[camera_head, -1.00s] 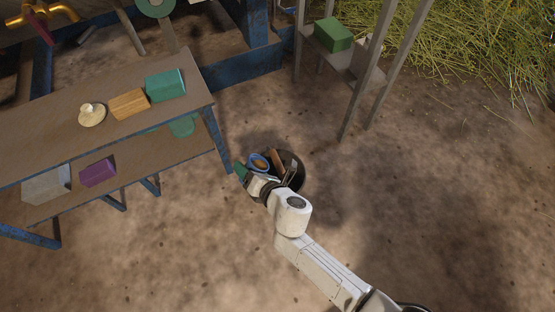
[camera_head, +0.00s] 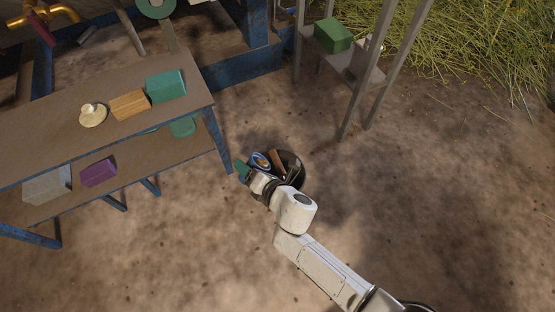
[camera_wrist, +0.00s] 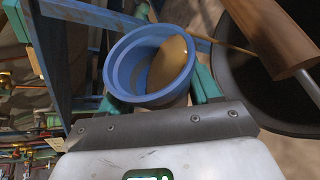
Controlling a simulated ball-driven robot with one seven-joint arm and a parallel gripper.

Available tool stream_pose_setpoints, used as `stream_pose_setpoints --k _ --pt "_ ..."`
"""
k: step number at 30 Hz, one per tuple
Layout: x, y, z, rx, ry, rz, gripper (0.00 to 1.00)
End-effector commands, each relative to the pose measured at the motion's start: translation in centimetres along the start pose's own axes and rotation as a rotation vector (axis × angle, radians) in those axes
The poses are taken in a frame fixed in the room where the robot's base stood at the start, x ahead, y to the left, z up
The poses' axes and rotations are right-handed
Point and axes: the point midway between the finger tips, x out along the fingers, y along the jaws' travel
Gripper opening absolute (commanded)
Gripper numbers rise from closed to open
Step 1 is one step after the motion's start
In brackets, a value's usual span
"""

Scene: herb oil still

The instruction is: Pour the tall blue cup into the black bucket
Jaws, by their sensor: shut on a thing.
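The tall blue cup (camera_wrist: 121,63) is held between the teal fingers of my gripper (camera_wrist: 160,97), which is shut on it. Its mouth faces the wrist camera, and a tan-brown surface shows inside, reaching toward the rim on the right. In the head view the cup (camera_head: 260,160) is at the left edge of the black bucket (camera_head: 298,178), with my gripper (camera_head: 254,172) around it. The cup looks tilted; I cannot tell how far. The bucket's dark inside (camera_wrist: 250,75) shows right of the cup in the wrist view. The cup's lower part is hidden.
A brown cylinder (camera_wrist: 270,40) rests in the bucket. A bench (camera_head: 60,135) to the left holds a teal block (camera_head: 166,86), a wooden block (camera_head: 129,104) and a pale knobbed lid (camera_head: 92,116). A metal stand (camera_head: 365,75) rises behind right. Open ground lies to the right.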

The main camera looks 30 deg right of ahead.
Motion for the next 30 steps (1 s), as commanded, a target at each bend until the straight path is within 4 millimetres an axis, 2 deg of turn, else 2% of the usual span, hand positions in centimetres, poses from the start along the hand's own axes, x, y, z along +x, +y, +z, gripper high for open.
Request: stream_pose_setpoints --k 30 --pt "-0.24 0.59 0.37 0.101 0.023 0.039 0.24"
